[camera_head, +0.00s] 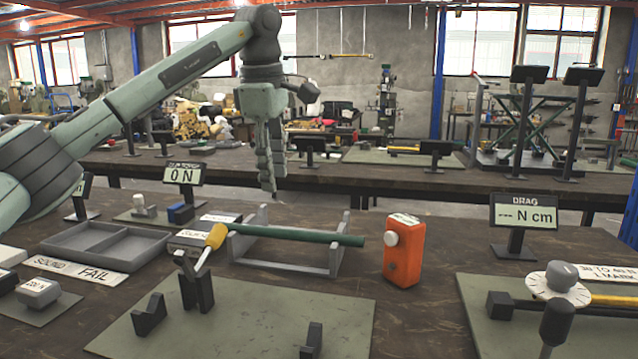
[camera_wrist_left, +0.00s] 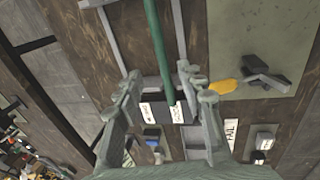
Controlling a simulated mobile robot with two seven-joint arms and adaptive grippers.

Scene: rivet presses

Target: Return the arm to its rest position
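My left arm (camera_head: 180,80) reaches in from the left, raised over the bench. Its gripper (camera_head: 271,185) points down above the cradle that holds a green rod (camera_head: 290,235). In the left wrist view, the left gripper's (camera_wrist_left: 165,105) two fingers stand wide apart with nothing gripped. The green rod (camera_wrist_left: 156,45) shows beyond them, lower down on the cradle. My right gripper does not show.
Around the cradle (camera_head: 333,262) stand an orange box (camera_head: 404,255), a yellow-handled lever (camera_head: 215,238) on a green mat (camera_head: 250,335), and a grey tray (camera_head: 80,240). A "0 N" display (camera_head: 184,174) and a "DRAG" display (camera_head: 523,214) stand up nearby.

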